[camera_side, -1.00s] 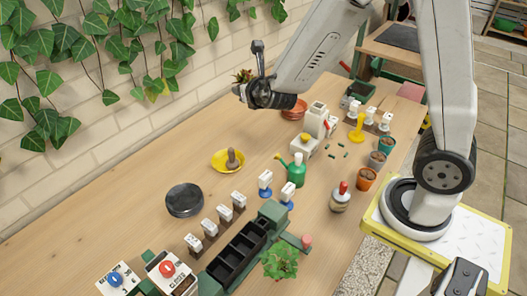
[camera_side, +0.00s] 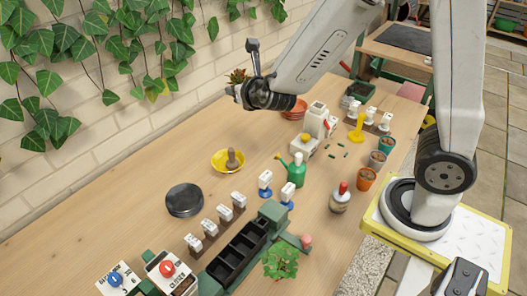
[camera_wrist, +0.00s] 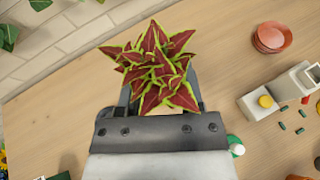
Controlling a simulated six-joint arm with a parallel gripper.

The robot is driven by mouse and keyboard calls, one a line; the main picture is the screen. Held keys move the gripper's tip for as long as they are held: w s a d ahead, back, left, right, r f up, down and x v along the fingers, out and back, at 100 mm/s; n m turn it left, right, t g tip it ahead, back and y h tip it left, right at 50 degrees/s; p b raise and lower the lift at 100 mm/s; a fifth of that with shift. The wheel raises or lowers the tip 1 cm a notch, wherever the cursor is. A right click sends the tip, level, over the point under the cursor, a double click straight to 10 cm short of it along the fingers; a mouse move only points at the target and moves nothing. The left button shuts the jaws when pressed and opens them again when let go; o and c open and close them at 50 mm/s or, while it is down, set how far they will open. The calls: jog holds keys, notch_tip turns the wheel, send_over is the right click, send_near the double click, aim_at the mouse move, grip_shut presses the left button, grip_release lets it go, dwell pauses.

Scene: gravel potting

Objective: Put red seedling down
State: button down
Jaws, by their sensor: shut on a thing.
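The red seedling (camera_wrist: 155,62) has pointed dark red leaves with yellow-green edges and fills the upper middle of the wrist view. My gripper (camera_wrist: 160,100) is shut on it; the leaves and the gripper body hide the grip itself. In the side view the red seedling (camera_side: 238,77) shows small at the end of my gripper (camera_side: 240,92), held well above the table near the brick wall. Its lower part is mostly hidden behind the gripper.
A yellow saucer (camera_side: 215,166) holds a brown object.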

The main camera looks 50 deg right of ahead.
jog(key=s+d+f+m+g+h, duration=0.5)
jog(key=s+d+f, duration=0.35)
jog(key=f, duration=0.35)
jog(key=m+g+h, duration=0.3)
jog(key=m+g, duration=0.1)
jog(key=m, duration=0.2)
send_over(327, 177)
notch_tip(327, 177, down, 6)
jog(key=shift+f, duration=0.2)
jog(key=shift+f+n, duration=0.1)
jog(key=shift+n, duration=0.2)
jog(key=shift+f, duration=1.9)
jog(key=shift+f, duration=2)
jog(key=shift+f, duration=0.6)
